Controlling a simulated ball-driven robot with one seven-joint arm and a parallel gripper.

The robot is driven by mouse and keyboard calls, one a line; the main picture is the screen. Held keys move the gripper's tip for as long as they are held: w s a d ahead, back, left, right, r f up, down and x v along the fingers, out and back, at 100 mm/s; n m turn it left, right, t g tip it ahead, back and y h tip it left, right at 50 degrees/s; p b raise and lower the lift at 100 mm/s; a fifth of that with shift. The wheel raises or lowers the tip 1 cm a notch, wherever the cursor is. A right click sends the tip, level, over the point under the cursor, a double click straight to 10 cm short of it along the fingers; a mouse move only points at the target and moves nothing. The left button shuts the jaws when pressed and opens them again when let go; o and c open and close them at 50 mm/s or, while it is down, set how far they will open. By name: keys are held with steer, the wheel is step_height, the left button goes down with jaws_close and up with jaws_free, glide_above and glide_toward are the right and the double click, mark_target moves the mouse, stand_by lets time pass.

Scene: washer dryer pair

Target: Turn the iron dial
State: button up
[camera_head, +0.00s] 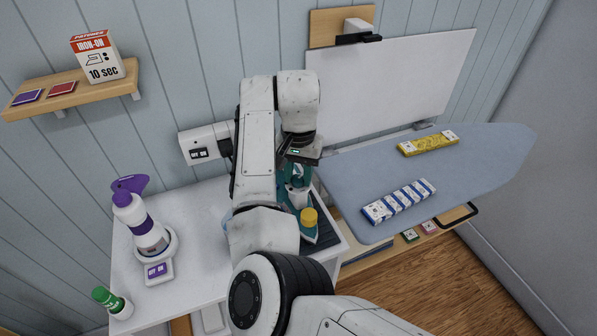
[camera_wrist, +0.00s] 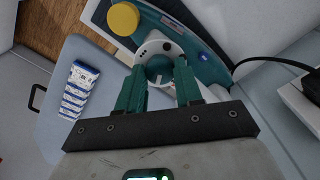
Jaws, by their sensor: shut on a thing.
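The teal and white iron (camera_head: 310,234) sits on a dark ribbed rest on the white counter, partly hidden by my arm. In the wrist view its teal body (camera_wrist: 208,68) fills the upper middle, with a yellow round cap (camera_wrist: 124,18) at its end. The round white-grey dial (camera_wrist: 160,60) lies between my fingertips. My gripper (camera_wrist: 161,74) has its two teal fingers on either side of the dial, shut on it. In the head view my gripper (camera_head: 297,172) is over the iron's top, and the dial is hard to make out.
A blue-grey ironing board (camera_head: 480,160) lies right of the counter, with a blue-white striped pack (camera_head: 398,202) and a yellow pack (camera_head: 428,143) on it. A wall shelf (camera_head: 70,97) holds an iron-on box.

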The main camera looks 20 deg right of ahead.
mark_target(298, 178)
steer(key=o, duration=1)
steer(key=shift+o, duration=0.2)
step_height(298, 178, up, 11)
steer(key=shift+b, duration=0.4)
steer(key=shift+f, duration=0.15)
